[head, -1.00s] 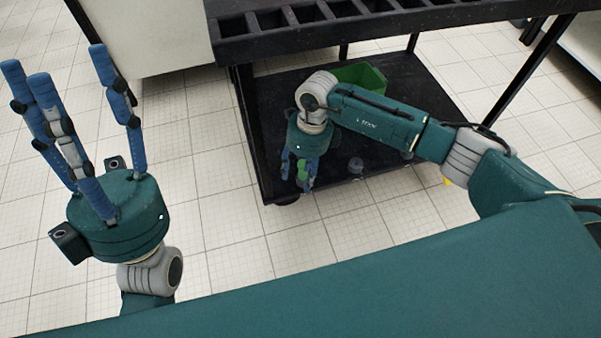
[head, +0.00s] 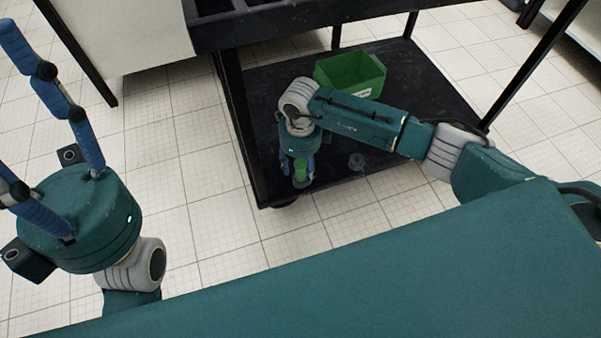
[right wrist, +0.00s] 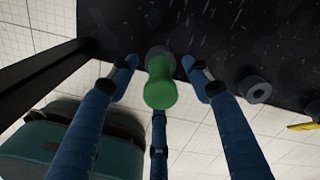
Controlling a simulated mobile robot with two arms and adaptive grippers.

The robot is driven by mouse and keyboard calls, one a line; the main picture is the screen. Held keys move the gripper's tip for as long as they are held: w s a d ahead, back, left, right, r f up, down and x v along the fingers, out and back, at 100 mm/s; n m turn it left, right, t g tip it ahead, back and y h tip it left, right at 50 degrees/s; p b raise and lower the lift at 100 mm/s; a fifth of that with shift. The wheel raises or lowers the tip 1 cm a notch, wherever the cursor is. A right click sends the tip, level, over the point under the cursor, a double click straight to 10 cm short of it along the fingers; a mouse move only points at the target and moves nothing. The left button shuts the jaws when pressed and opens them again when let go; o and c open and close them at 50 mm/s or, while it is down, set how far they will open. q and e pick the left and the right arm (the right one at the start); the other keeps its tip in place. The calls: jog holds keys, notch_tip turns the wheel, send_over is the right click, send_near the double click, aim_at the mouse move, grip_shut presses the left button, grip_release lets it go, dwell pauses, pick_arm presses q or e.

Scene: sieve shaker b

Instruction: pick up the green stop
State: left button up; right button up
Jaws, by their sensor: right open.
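The green stop (right wrist: 160,85) stands on the black lower shelf of the cart near its front left corner, with a grey round piece at its far end in the right wrist view. In the head view the stop (head: 300,169) shows between the fingers of my right gripper (head: 299,178). My right gripper (right wrist: 158,82) is open, with one blue finger on each side of the stop and a third below it in the picture. Gaps show between the side fingers and the stop. My left gripper (head: 45,90) is raised at the left, fingers spread and empty, partly cut off by the frame.
A green bin (head: 350,74) stands farther back on the lower shelf (head: 425,95). A grey ring-shaped piece (right wrist: 256,90) lies right of the stop. A yellow object (right wrist: 303,126) shows at the right wrist view's edge. The cart's dark upper tray (head: 290,22) overhangs behind.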

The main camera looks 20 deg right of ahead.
notch_tip(320, 180, down, 2)
jog(key=shift+c, duration=0.3)
grip_shut()
jog(key=shift+r, duration=0.1)
jog(key=shift+r, duration=0.1)
